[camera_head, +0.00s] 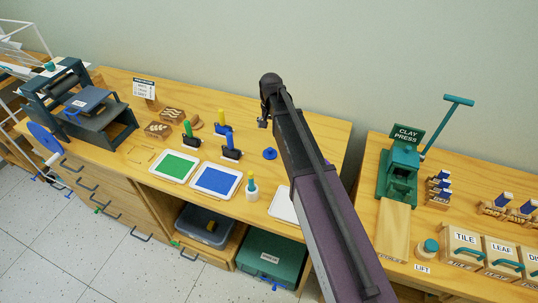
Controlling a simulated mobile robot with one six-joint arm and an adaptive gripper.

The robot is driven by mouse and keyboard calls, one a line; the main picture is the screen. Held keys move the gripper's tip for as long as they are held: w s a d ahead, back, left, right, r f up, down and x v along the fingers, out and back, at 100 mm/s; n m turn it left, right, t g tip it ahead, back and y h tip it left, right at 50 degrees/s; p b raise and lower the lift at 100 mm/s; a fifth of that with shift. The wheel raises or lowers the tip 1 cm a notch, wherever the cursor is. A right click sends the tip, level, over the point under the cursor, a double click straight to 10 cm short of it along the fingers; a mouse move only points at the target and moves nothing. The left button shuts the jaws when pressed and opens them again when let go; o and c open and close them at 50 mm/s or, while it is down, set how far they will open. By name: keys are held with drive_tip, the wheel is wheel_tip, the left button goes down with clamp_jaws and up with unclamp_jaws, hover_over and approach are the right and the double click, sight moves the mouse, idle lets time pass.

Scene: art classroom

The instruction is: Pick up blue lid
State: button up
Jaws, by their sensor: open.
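A small round blue object with a raised middle, which looks like the blue lid (270,154), lies on the wooden table just left of my arm. My gripper (262,123) is small in the picture, above the back part of the table and farther back than the lid. It is open, with nothing visible between its fingers. A gap shows between gripper and lid. My dark arm crosses the table to the right of the lid and hides part of the tabletop.
A green tray (174,167), a blue tray (216,179) and a small white pot (251,191) stand in front of the lid. Rollers (231,152) stand to its left. A press (85,108) is at far left. A clay press (399,170) stands on the right table.

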sight(270, 149)
drive_tip(key=shift+f+b, duration=3.4)
drive_tip(key=shift+f, duration=0.3)
drive_tip(key=shift+f, duration=0.1)
drive_tip(key=shift+a+f+b, duration=0.1)
drive_tip(key=shift+f+b, duration=2.4)
drive_tip(key=shift+b, duration=0.1)
drive_tip(key=shift+s+r, duration=0.1)
drive_tip(key=c, duration=0.8)
